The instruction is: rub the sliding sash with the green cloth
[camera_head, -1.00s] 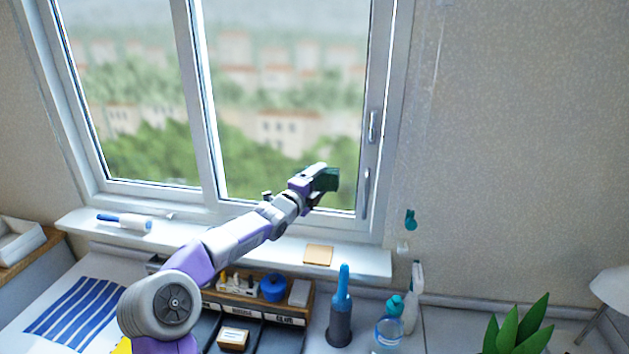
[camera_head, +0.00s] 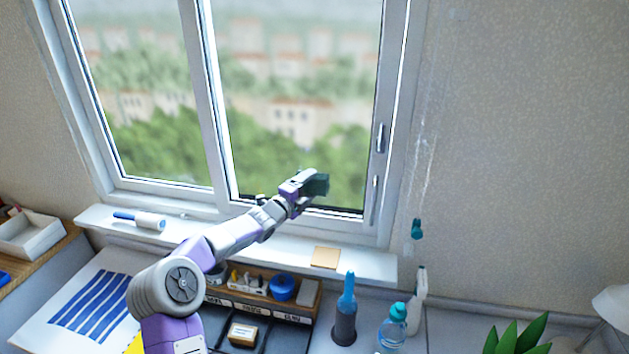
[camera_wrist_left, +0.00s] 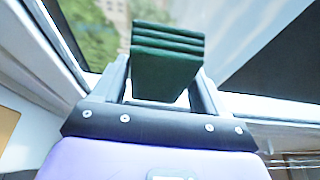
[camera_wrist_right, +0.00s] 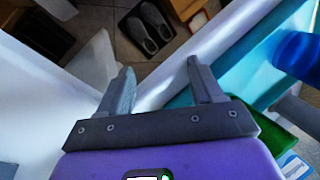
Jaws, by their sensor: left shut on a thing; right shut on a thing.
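The green cloth (camera_head: 318,186) is a dark, folded pad in my left gripper (camera_head: 305,188). In the left wrist view the cloth (camera_wrist_left: 166,58) stands in stacked folds between the two fingers. The sliding sash (camera_head: 385,95) is the right-hand pane with a white frame and handles on its right side. The cloth is in front of the sash's lower glass, left of the handles; I cannot tell whether it touches. My right gripper (camera_wrist_right: 157,85) shows only in its wrist view, low in the room, with a white edge (camera_wrist_right: 155,92) between its fingers.
A tan pad (camera_head: 325,257) and a roller (camera_head: 140,219) lie on the sill. A lamp (camera_head: 612,300) is at the right.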

